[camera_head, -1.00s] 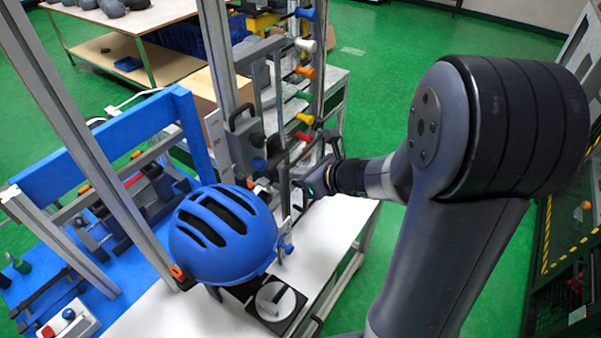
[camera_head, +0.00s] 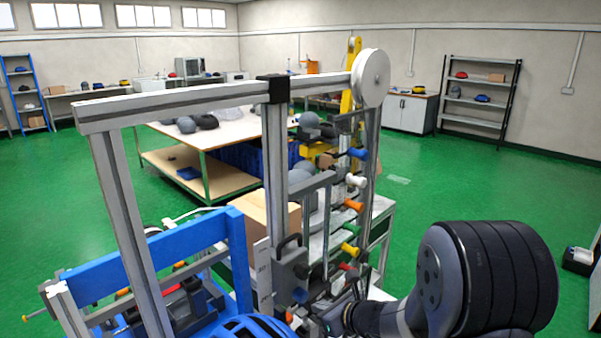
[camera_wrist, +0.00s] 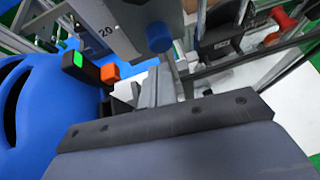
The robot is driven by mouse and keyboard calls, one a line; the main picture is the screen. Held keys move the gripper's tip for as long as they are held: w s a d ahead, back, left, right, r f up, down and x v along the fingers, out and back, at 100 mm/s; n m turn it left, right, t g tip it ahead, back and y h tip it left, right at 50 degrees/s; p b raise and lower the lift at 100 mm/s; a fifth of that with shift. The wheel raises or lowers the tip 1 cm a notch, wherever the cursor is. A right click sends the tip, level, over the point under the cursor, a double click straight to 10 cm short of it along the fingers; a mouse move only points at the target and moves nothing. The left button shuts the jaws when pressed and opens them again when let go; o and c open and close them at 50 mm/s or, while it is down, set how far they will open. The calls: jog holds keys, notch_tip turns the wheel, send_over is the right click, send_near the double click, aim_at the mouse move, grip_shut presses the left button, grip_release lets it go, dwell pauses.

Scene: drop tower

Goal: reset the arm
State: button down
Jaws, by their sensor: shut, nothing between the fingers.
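My arm (camera_head: 480,285) comes in from the lower right of the head view. My gripper (camera_head: 332,318) is at its left end, low in the picture, close beside the drop tower (camera_head: 280,190). It is shut with nothing held. The blue helmet (camera_head: 250,330) shows only its top at the bottom edge of the head view. In the wrist view the helmet (camera_wrist: 35,110) fills the left side. The tower's metal parts stand right in front of the wrist camera, with a plate marked 20 (camera_wrist: 115,30) and a blue knob (camera_wrist: 160,37).
Coloured knobs (camera_head: 352,205) stick out from the tower on the arm's side. A blue frame (camera_head: 150,255) stands at the left. A table with helmets (camera_head: 240,130) and a cardboard box (camera_head: 262,215) are behind. Green floor (camera_head: 480,190) is open at the right.

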jog(key=x, duration=0.2)
jog(key=shift+w+a+f, duration=0.1)
jog(key=shift+w+a, duration=0.15)
